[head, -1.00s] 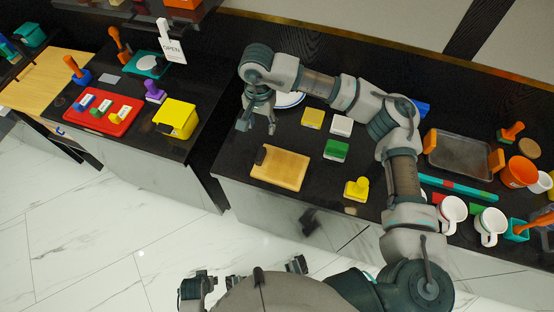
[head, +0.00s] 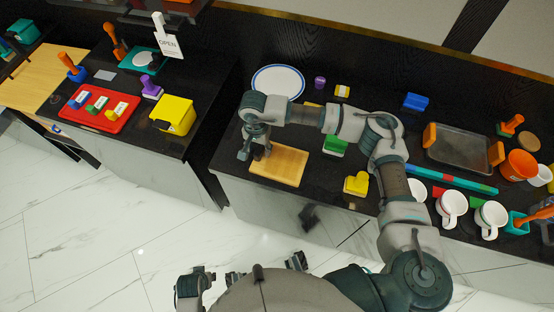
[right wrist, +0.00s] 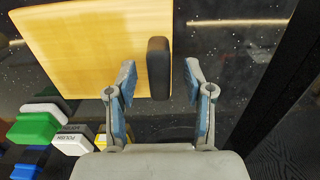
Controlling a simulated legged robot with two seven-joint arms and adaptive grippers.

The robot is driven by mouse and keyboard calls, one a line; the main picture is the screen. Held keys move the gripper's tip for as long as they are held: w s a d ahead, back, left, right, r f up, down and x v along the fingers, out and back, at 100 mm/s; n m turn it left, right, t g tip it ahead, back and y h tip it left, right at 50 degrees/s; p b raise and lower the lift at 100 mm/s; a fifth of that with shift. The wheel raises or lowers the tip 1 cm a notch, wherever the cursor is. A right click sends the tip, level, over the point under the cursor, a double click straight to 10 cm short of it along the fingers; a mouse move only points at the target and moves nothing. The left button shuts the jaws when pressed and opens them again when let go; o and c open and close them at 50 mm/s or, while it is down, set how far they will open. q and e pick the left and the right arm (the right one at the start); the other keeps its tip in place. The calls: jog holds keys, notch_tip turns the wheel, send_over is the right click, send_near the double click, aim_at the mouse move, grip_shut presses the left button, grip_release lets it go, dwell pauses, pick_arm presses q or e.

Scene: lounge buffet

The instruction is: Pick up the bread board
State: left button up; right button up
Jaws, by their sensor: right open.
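The bread board (head: 281,167) is a light wooden slab with a dark handle. It lies flat near the counter's front edge in the head view. My right gripper (head: 254,150) is over its handle end. In the right wrist view the board (right wrist: 95,40) fills the upper left. The dark handle (right wrist: 159,68) shows between the two spread fingers of my right gripper (right wrist: 159,72), apart from both. Nothing is held. My left gripper (head: 240,277) seems to be low in the head view, partly behind my body, and its jaws are unclear.
A green block (head: 335,146) and a yellow stamp-like piece (head: 356,183) lie right of the board. A blue-rimmed plate (head: 278,82) is behind my arm. A metal tray (head: 460,150) and white mugs (head: 452,207) stand further right. A gap separates the left counter.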

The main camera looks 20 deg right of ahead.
jog(key=shift+f, duration=0.9)
grip_shut()
pick_arm(q)
jog(key=shift+s+r, duration=0.15)
jog(key=shift+r, duration=0.1)
pick_arm(e)
jog(key=shift+r, duration=0.1)
jog(key=shift+r, duration=0.55)
notch_tip(320, 180, up, 2)
jog(key=shift+r, duration=0.2)
pick_arm(q)
jog(key=shift+f, duration=0.65)
pick_arm(e)
jog(key=s+a+r, duration=0.1)
jog(key=s+a, duration=0.1)
jog(key=s, duration=1.3)
jog(key=shift+s+a+r, duration=0.2)
jog(key=shift+s+a, duration=0.1)
jog(key=shift+s, duration=0.1)
